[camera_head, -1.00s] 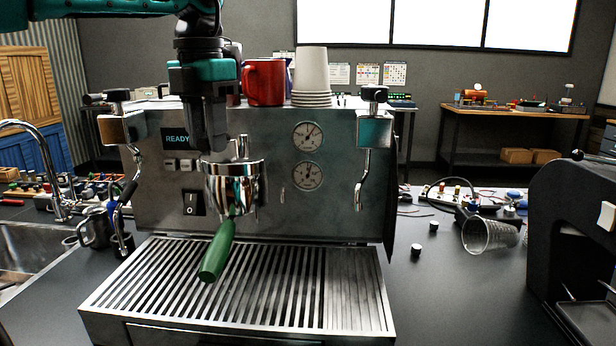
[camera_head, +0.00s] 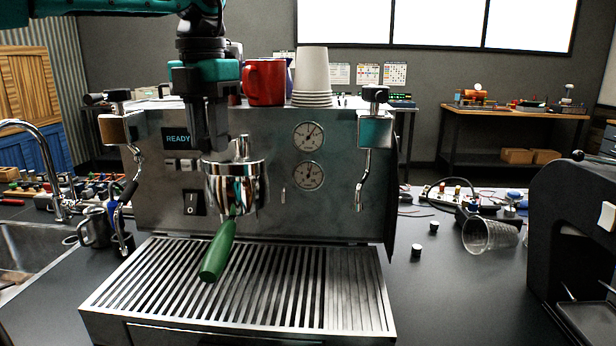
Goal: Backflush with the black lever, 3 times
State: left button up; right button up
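The espresso machine (camera_head: 265,205) stands in the middle, with a lit "READY" display and two gauges. A chrome group head (camera_head: 235,185) holds a portafilter with a green handle (camera_head: 218,250) pointing forward and down. My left gripper (camera_head: 212,148) comes from above with its dark fingers pointing down, just above and left of the group head top. The fingers overlap in this view, so their gap is hidden. I cannot make out the black lever; it may be behind the fingers. My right gripper is out of view.
A slatted drip tray (camera_head: 240,290) lies below the group. Steam wands hang left (camera_head: 120,210) and right (camera_head: 362,180). A red mug (camera_head: 264,82) and paper cups (camera_head: 311,75) stand on top. A black grinder (camera_head: 575,220) is at right, near a tipped clear cup (camera_head: 488,235).

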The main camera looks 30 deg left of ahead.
pick_arm(q)
jog(key=d+n, duration=0.2)
jog(key=n, duration=0.1)
jog(key=shift+w+d+n, duration=0.3)
jog(key=shift+w, duration=0.05)
jog(key=shift+w+d+n, duration=0.5)
jog(key=shift+d+n, duration=0.15)
jog(key=shift+n, duration=0.5)
jog(key=shift+w+d+n, duration=0.45)
jog(key=shift+d+n, duration=0.2)
jog(key=shift+n, duration=0.5)
jog(key=o, duration=0.4)
notch_tip(320, 180, up, 7)
jog(key=shift+o, duration=0.4)
